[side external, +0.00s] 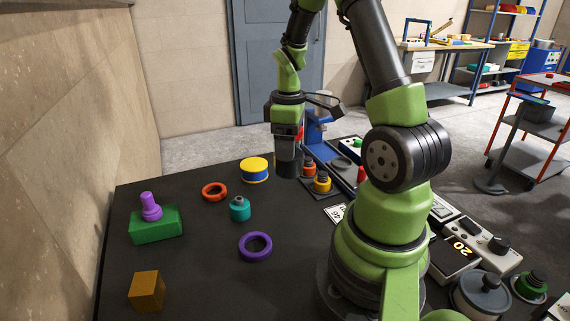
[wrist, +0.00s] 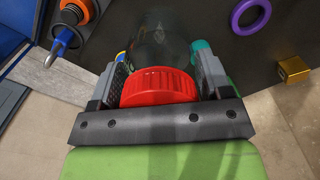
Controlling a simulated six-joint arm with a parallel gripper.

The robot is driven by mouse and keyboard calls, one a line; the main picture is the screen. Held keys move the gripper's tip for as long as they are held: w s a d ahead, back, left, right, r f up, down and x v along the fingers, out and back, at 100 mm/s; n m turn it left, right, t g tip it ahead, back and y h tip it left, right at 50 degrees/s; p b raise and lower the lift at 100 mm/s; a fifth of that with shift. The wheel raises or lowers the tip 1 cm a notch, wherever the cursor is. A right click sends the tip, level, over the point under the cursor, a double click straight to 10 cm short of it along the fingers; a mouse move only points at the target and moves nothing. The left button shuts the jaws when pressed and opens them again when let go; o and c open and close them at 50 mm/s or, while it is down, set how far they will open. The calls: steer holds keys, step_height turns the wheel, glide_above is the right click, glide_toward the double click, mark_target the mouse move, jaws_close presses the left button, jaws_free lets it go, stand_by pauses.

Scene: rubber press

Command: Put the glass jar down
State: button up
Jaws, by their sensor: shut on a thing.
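The glass jar hangs upright below my gripper (side external: 287,138). Its clear, greyish body (side external: 286,164) shows in the side view. In the wrist view its red lid (wrist: 158,86) sits between the two fingers of my gripper (wrist: 163,74), and the glass body (wrist: 158,45) extends beyond the lid over the dark table. My gripper is shut on the jar near the lid. The jar's base is close to the table's back part; I cannot tell whether it touches.
On the dark table (side external: 200,270) stand a yellow-blue cylinder (side external: 254,170), orange ring (side external: 214,192), teal piece (side external: 239,208), purple ring (side external: 255,246), green block (side external: 156,225) and gold cube (side external: 147,291). Orange and yellow pieces (side external: 322,182) stand close right of the jar. The front middle is clear.

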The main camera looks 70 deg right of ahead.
steer(key=shift+r, duration=0.7)
steer(key=w+a+n, duration=0.4)
steer(key=a+n, duration=0.5)
steer(key=a, duration=0.3)
steer(key=w+a+n, duration=0.3)
steer(key=a+n, duration=0.7)
steer(key=a, duration=0.1)
steer(key=shift+n, duration=0.4)
steer(key=shift+a+f, duration=0.2)
steer(key=shift+f, duration=1.4)
steer(key=shift+a+f, duration=0.2)
steer(key=shift+f, duration=1.4)
steer(key=shift+a+f, duration=0.2)
steer(key=shift+f, duration=1.4)
steer(key=shift+f, duration=0.1)
steer(key=o, duration=1.1)
steer(key=shift+o, duration=0.2)
